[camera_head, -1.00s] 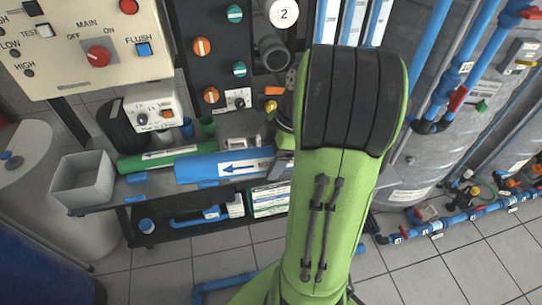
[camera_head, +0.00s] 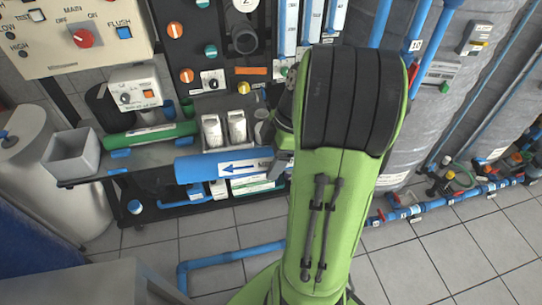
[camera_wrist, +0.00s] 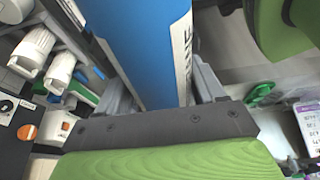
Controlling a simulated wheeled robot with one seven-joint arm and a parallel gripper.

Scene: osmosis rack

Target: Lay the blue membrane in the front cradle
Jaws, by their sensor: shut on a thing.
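The blue membrane (camera_head: 222,166) is a thick blue tube with a white label and a dark blue arrow pointing left. In the head view it lies level, in front of the shelf's front edge. My gripper (camera_wrist: 158,88) is shut on it in the wrist view, a grey finger on each side. In the head view my gripper is mostly hidden behind my green arm. A green membrane (camera_head: 150,136) lies on the shelf (camera_head: 88,168) behind and to the left. Small blue supports (camera_head: 120,153) show by the shelf's front edge; I cannot tell which belong to the front cradle.
Two white cartridges (camera_head: 237,127) stand behind the blue membrane. A grey bin (camera_head: 72,153) is at the shelf's left end. A white-and-orange control box (camera_head: 136,88) stands behind. Blue floor pipe (camera_head: 230,256) runs below. Tiled floor in front is mostly open.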

